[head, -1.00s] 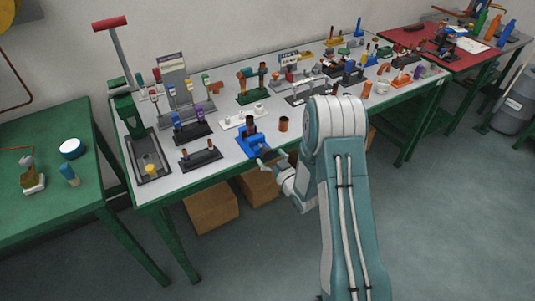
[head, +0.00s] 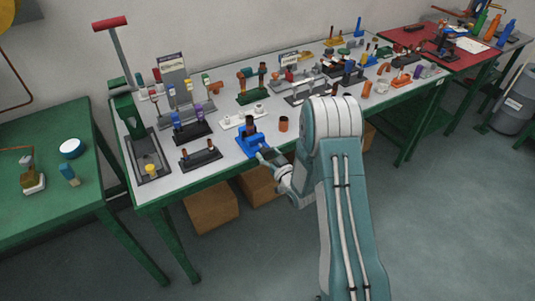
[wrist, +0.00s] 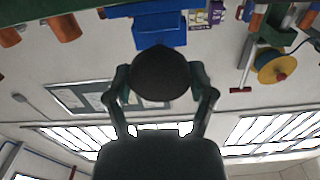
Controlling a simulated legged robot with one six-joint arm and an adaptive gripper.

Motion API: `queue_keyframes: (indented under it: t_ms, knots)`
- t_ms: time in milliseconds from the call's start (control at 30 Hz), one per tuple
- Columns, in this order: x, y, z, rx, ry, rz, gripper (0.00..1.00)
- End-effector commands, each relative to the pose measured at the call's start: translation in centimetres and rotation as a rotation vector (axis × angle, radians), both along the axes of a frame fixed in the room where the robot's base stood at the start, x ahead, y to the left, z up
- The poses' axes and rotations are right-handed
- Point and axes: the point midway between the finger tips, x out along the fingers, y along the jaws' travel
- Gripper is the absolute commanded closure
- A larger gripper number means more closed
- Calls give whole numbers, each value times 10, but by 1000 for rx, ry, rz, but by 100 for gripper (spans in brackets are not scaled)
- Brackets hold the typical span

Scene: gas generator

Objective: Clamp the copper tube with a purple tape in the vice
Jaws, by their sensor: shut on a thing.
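The blue vice (head: 247,146) sits at the front edge of the grey table. It also shows in the wrist view (wrist: 158,28), behind a round dark knob (wrist: 160,75). A short dark, brownish tube (head: 251,127) stands upright at the vice; I cannot make out purple tape on it or whether the jaws touch it. My gripper (head: 263,154) is at the front of the vice. In the wrist view my gripper (wrist: 160,84) has its fingers shut on the dark knob, one on each side. The knob hides part of the vice.
A copper cup-like piece (head: 283,124) stands right of the vice. A dark rack with copper pieces (head: 200,155) is to its left, and a white holder (head: 243,117) is behind. Cardboard boxes (head: 212,207) are under the table. The floor in front is clear.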

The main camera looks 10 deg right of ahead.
Motion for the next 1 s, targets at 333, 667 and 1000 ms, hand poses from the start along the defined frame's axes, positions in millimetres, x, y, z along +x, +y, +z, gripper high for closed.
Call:
queue_keyframes:
  t_ms: [333,667,1000]
  knots:
    - [2,-1,0,213,67,0,77]
    - [2,-1,0,223,71,-2,77]
    - [1,-1,0,223,70,-1,0]
